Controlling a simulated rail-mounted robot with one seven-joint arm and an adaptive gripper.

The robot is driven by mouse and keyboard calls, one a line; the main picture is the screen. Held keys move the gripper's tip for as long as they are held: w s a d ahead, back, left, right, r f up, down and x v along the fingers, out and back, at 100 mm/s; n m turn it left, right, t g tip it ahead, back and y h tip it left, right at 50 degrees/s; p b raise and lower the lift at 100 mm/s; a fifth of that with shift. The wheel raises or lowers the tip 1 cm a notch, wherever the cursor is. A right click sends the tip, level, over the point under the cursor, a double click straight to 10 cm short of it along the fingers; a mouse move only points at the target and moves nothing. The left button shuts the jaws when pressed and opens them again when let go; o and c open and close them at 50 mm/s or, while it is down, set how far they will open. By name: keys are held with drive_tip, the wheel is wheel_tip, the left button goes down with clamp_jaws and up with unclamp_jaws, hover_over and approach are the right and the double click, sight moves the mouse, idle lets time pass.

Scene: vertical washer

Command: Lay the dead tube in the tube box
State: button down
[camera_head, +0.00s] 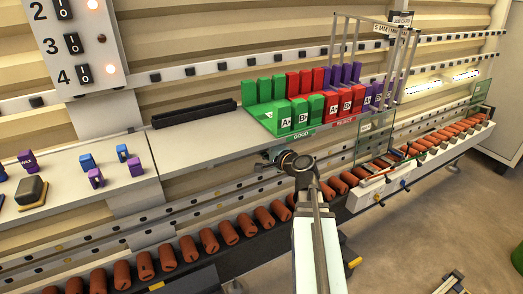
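A long black trough-like holder (195,113) lies on the pale shelf at the back, left of the coloured blocks; it may be the tube box, but no label shows. I cannot make out a dead tube. Two bright white lit strips, a left one (425,87) and a right one (466,76), glow at the right behind the line. My arm reaches up from the bottom centre, and its dark end with my gripper (284,158) is just below the shelf's front edge, right of and below the black trough. The fingers are too small and dark to read, and no held tube shows.
Green, red and purple lettered blocks (300,112) stand on the shelf under a thin metal frame (375,50). A clear panel (375,138) rises right of my arm. Brown cylinders (210,240) line the lower conveyor. A switch panel (75,45) is at upper left. The shelf before the trough is bare.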

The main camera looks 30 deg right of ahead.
drive_tip(key=shift+r, duration=0.5)
drive_tip(key=shift+f+v, duration=0.15)
drive_tip(key=shift+v, duration=0.55)
drive_tip(key=shift+f+v, duration=0.1)
drive_tip(key=shift+v, duration=0.55)
drive_tip(key=shift+s+a+b, duration=0.2)
drive_tip(key=shift+b, duration=0.75)
drive_tip(key=b+v, duration=0.2)
drive_tip(key=b, duration=0.7)
drive_tip(key=shift+s+a+f, duration=0.15)
drive_tip(key=shift+s+f, duration=0.05)
drive_tip(key=b, duration=1.2)
approach(266, 150)
drive_tip(key=s+a, duration=0.2)
drive_tip(key=s, duration=0.3)
drive_tip(key=shift+s+a+r, duration=0.1)
drive_tip(key=shift+a, duration=0.15)
